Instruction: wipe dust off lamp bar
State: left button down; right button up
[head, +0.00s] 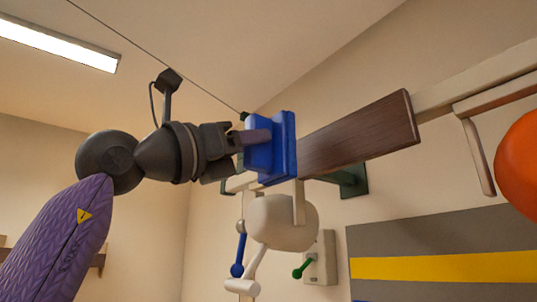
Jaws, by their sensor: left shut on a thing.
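My left gripper (238,140) comes in from the left and is shut on a blue block (284,145), held upright. The block looks like a wiping pad; its far face is hidden. A pale bar (475,82) runs from the upper right down toward the block and looks like the lamp bar. A dark brown, wood-like strip (360,135) lies along this bar, its left end beside the block. I cannot tell whether the block touches the strip or whether the strip is dust. My right gripper is not in view.
A white rounded body (283,222) hangs below the block. A blue lever (238,257) and a wall box (320,257) with a green handle (303,269) are below. An orange ball (521,165) is at the right edge. A thin cable (150,52) crosses above.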

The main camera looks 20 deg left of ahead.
pick_arm(q)
jog(key=shift+s+a, duration=0.35)
jog(key=shift+s, duration=0.15)
jog(key=s+a, duration=0.2)
jog(key=shift+s+b, duration=0.3)
jog(key=shift+b, duration=0.1)
jog(key=shift+w+f, duration=0.1)
dwell(0.6)
